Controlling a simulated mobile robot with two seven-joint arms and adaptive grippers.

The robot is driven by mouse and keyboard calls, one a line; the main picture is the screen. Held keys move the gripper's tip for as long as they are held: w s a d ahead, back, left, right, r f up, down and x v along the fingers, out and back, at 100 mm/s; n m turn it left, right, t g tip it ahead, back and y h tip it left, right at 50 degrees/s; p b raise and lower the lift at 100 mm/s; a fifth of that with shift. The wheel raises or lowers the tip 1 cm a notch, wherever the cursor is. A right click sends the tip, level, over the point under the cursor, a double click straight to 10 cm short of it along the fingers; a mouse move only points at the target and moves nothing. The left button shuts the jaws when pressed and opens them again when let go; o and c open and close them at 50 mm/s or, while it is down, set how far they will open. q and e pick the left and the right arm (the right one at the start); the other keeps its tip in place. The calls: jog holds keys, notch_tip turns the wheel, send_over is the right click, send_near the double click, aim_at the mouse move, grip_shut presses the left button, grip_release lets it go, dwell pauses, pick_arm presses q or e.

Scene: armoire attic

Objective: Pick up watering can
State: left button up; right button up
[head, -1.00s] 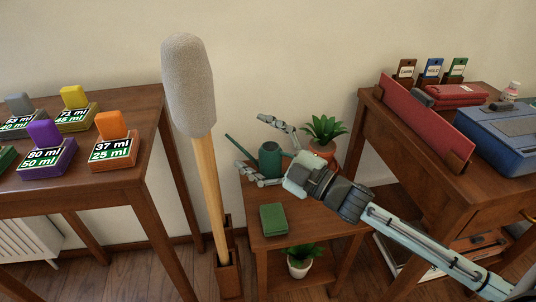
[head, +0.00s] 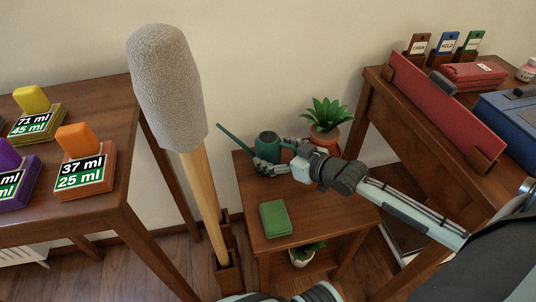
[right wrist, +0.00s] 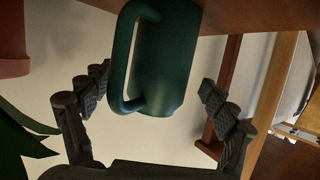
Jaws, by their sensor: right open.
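The green watering can (head: 268,147) stands on the small low table (head: 299,214), its long spout pointing up and to the left. My right gripper (head: 277,157) is at the can, reaching in from the right, with its fingers spread. In the right wrist view the can's body and handle (right wrist: 125,60) sit between the open fingers of the right gripper (right wrist: 150,100). The fingers look apart from the can there. The left gripper is not clearly in view; a piece of my own body shows at the bottom edge.
A potted plant (head: 325,120) stands right behind the gripper. A green box (head: 275,218) lies on the low table's front part. A tall paint-roller-like pole (head: 170,90) stands left of the table. A desk (head: 440,150) is at the right.

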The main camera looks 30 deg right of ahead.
jog(key=x, duration=0.2)
jog(key=shift+w, duration=0.25)
jog(key=c, duration=1.5)
jog(key=shift+r, duration=0.2)
jog(key=shift+c, duration=0.2)
